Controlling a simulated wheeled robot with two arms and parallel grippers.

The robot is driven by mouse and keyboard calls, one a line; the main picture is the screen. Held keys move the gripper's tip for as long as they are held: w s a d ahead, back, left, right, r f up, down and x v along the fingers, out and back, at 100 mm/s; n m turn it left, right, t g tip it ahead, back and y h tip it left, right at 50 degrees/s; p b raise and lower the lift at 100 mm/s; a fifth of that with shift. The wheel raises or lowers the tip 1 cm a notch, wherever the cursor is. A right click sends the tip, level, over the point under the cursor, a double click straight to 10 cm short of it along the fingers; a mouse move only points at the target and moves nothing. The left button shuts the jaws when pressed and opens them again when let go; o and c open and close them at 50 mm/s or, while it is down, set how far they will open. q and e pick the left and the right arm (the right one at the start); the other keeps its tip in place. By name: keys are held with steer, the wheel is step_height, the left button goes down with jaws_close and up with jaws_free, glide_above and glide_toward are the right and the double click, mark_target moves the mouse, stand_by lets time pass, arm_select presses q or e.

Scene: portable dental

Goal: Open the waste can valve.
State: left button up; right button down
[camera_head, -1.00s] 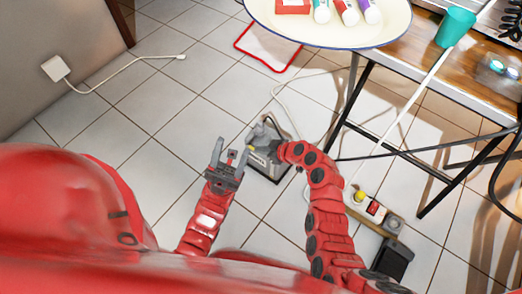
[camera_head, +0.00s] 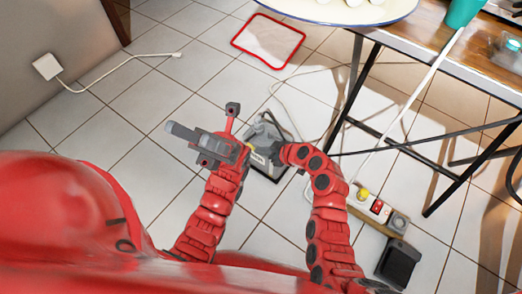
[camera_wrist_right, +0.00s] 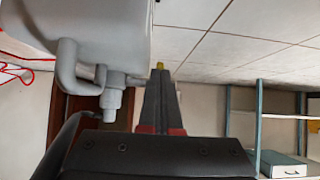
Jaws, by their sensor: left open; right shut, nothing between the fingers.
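The waste can (camera_head: 268,133) is a grey box on the tiled floor, centre of the head view. The right wrist view shows its pale grey body (camera_wrist_right: 90,25) at upper left, with a bent pipe and stubby outlet (camera_wrist_right: 110,98). My right gripper (camera_wrist_right: 160,75) is shut and empty beside the outlet; a small yellow spot (camera_wrist_right: 160,65) shows at its tip. I cannot tell whether they touch. The valve is not clearly distinguishable. My left gripper (camera_head: 203,118) is open and empty, left of the can, its fingers spread wide.
A table with a round tray (camera_head: 345,12) stands at upper right, its dark legs right of the can. A power strip (camera_head: 375,208) and black adapter (camera_head: 398,262) lie at right. A red-edged white cloth (camera_head: 268,42) lies behind. Tiles at left are mostly clear.

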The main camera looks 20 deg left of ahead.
arm_select(q)
steer(key=s+a+r+m+t+y+b, duration=0.1)
steer(key=s+a+r+m+t+y, duration=0.2)
steer(key=s+m+t+y, duration=0.4)
steer(key=a+y, duration=0.1)
steer(key=y, duration=0.1)
steer(key=shift+a+y+b, duration=0.25)
steer(key=shift+y+b, duration=0.05)
